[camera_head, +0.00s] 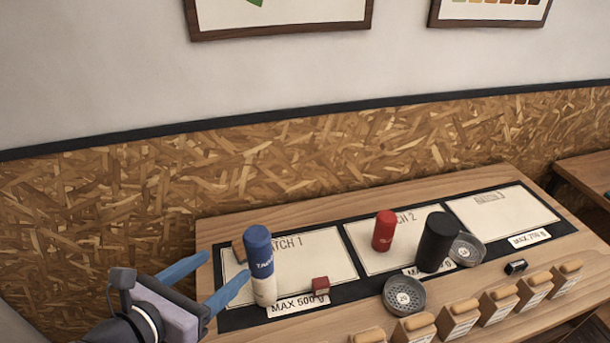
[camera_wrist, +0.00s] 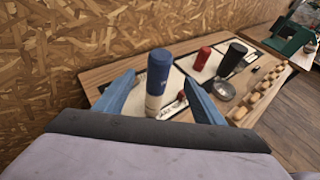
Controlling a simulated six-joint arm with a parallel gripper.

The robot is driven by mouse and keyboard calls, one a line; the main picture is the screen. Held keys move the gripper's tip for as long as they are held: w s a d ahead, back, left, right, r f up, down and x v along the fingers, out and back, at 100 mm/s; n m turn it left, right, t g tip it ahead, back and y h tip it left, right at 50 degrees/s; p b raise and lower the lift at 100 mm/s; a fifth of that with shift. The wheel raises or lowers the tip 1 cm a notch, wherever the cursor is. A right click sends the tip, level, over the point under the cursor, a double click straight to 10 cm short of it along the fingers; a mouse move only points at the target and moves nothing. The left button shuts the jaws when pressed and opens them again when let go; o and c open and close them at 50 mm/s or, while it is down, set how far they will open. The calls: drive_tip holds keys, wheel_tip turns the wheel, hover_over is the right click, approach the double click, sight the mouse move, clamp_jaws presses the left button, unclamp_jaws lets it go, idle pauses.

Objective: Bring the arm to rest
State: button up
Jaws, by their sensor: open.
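My gripper (camera_head: 222,274) is at the lower left in the head view, with its two blue fingers spread apart and nothing between them. It also shows in the wrist view (camera_wrist: 160,98), where the fingers stand either side of the blue bottle in the picture. The blue bottle (camera_head: 259,255) with a cream lower part stands upright on the Batch 1 field (camera_head: 315,252), just beyond the fingertips. In the wrist view the same bottle (camera_wrist: 158,75) is in the middle. I cannot tell whether a finger touches it.
A small red block (camera_head: 320,286) lies beside the bottle. A red cylinder (camera_head: 384,231) and a black cylinder (camera_head: 435,242) stand at Batch 2. Two dark round dishes (camera_head: 404,296), (camera_head: 467,250) lie near them. Several labelled sample boxes (camera_head: 458,318) line the front edge. Batch 3 (camera_head: 503,212) is clear.

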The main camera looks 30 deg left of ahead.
drive_tip(key=w+d+f+m+g+h+b, duration=0.1)
drive_tip(key=w+d+m+h+b, duration=0.1)
drive_tip(key=w+m, duration=0.3)
drive_tip(key=w+d+f+m+h+b, duration=0.1)
drive_tip(key=w+d+m+b, duration=0.25)
drive_tip(key=w, duration=0.35)
drive_tip(key=w+d+f+m+g+h+p, duration=0.1)
drive_tip(key=w+d+f+m+g, duration=0.2)
drive_tip(key=d, duration=0.4)
drive_tip(key=w+d+f+m+g+h+p, duration=0.1)
drive_tip(key=w+d+m+g, duration=0.1)
drive_tip(key=w+d+m, duration=0.45)
drive_tip(key=w+d+f+m+g+p, duration=0.1)
drive_tip(key=w+d+g, duration=0.1)
drive_tip(key=d, duration=0.7)
drive_tip(key=d+f+m+g, duration=0.1)
drive_tip(key=d+m+g, duration=0.1)
drive_tip(key=d+m, duration=0.35)
drive_tip(key=s+d+f+m+g+y+p, duration=0.1)
drive_tip(key=s+d+f+m+y, duration=0.1)
drive_tip(key=s+d+f+m, duration=0.2)
drive_tip(key=s+d+f+m+g+y+p, duration=0.1)
drive_tip(key=s+d+f+m, duration=0.3)
drive_tip(key=s+d+m, duration=0.4)
drive_tip(key=s+d+g+y, duration=0.1)
drive_tip(key=s+d, duration=0.1)
drive_tip(key=s, duration=0.2)
drive_tip(key=shift+s+d+f, duration=0.15)
drive_tip(key=shift+d+f, duration=0.15)
drive_tip(key=shift+f, duration=0.05)
